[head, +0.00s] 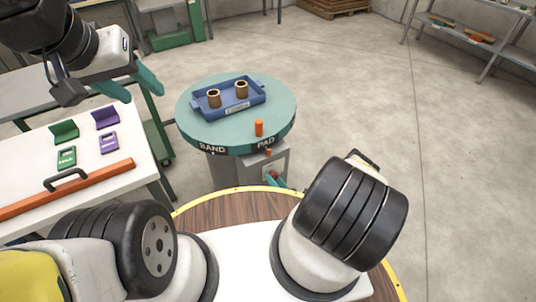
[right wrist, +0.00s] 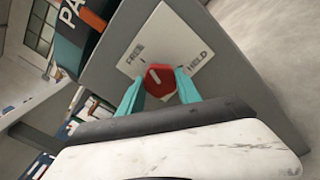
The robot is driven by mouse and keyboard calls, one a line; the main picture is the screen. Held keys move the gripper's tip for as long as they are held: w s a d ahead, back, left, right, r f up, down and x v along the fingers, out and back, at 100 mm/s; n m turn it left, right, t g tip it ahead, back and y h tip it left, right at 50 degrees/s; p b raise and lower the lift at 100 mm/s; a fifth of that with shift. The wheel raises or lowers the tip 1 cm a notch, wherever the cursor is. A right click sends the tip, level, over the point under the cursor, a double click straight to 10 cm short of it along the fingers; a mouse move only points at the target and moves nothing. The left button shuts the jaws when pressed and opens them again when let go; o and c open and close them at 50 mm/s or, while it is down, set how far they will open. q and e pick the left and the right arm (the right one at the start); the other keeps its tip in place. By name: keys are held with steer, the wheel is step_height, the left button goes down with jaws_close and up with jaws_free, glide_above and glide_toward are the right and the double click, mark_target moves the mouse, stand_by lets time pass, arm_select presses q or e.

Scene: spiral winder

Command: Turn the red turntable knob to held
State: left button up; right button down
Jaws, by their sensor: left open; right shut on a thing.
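The red knob (right wrist: 160,79) sits on a pale plate (right wrist: 170,42) marked FREE and HELD, on the side of the turntable's grey pedestal (head: 228,172). Its white mark appears to lean toward the FREE side. My right gripper (right wrist: 159,84) is shut on the knob, with one teal finger on each side. In the head view, my right gripper (head: 274,180) shows only partly beside the pedestal, behind my arm.
A blue tray (head: 206,112) with two brown ring-like parts (head: 214,98) and an orange peg (head: 259,128) are on the turntable. The white table (head: 30,150) at left holds green and purple pieces and an orange bar (head: 75,187). Floor at right is clear.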

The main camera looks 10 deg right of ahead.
steer(key=shift+m, duration=10)
steer(key=c, duration=0.8)
jaws_free()
steer(key=shift+c, duration=0.2)
steer(key=shift+s, duration=0.1)
